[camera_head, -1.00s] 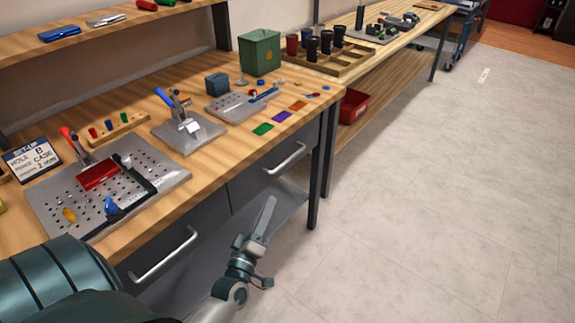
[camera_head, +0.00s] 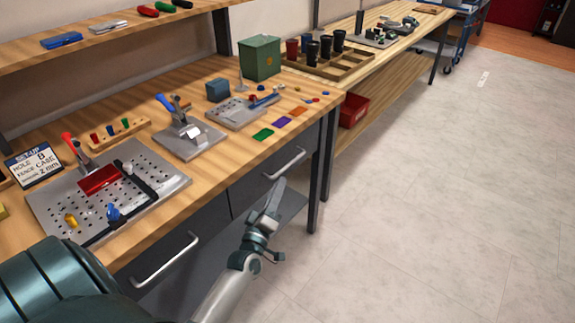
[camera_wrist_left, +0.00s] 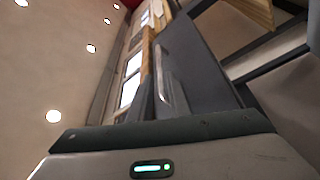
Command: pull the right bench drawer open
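The right bench drawer (camera_head: 248,194) is a dark grey front under the wooden bench top, flush with the bench as far as I can see. Its silver bar handle (camera_head: 285,160) runs across the front. The handle (camera_wrist_left: 168,82) and dark drawer front (camera_wrist_left: 197,72) also show in the left wrist view. My left gripper (camera_head: 273,196) is just below the handle in the head view, fingers pointing up towards it, with no clear contact. Its fingers overlap in the head view and are hidden in the wrist view, so their opening is unclear. My right gripper is out of view.
The left drawer's handle (camera_head: 166,262) is nearer me. A dark bench leg (camera_head: 326,165) stands right of the right drawer, and a grey lower shelf (camera_head: 290,208) lies beneath. A red bin (camera_head: 353,108) is beyond. The floor (camera_head: 430,200) to the right is clear.

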